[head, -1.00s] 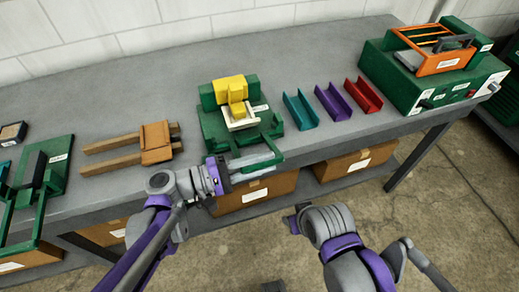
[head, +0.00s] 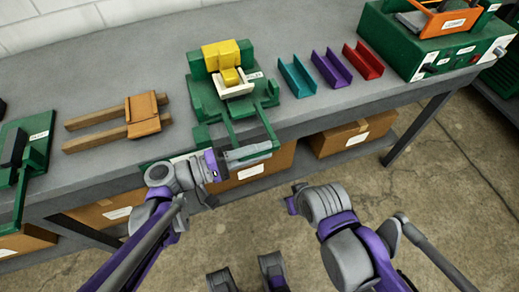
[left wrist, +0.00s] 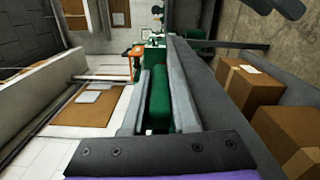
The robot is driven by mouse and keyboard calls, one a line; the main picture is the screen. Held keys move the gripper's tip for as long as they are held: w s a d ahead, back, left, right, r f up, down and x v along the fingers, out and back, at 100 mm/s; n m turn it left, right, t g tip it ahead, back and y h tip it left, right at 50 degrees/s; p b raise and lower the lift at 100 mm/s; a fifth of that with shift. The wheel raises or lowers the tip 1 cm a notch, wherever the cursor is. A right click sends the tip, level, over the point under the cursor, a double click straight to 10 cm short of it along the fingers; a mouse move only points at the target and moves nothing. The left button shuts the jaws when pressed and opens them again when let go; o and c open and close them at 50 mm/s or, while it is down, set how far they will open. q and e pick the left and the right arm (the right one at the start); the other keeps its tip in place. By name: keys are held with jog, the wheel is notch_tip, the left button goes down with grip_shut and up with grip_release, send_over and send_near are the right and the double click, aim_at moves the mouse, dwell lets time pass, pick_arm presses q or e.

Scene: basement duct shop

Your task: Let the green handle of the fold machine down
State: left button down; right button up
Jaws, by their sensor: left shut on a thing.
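The fold machine (head: 203,95) is green with a yellow block on top and stands near the bench's front edge. Its green handle (head: 266,124) has two arms that reach forward past the bench edge and slope down. My left gripper (head: 247,153) is shut on the handle's cross bar in front of the bench. In the left wrist view the green bar (left wrist: 160,100) lies between the two grey fingers, which hide part of it. My right gripper (head: 291,203) is away from the machine, above the floor; its fingers do not show clearly.
Teal (head: 297,77), purple (head: 331,69) and red (head: 363,61) channels lie right of the machine. A wooden piece with two bars (head: 120,125) lies left. An orange and green machine (head: 420,50) stands far right. Cardboard boxes (head: 352,137) sit on the shelf below.

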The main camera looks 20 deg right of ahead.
pick_arm(q)
jog(key=shift+f, duration=0.2)
jog(key=c, duration=0.7)
grip_release()
jog(key=shift+w, duration=0.15)
jog(key=a, duration=1.1)
jog(key=shift+s, duration=0.25)
jog(key=shift+d, duration=0.1)
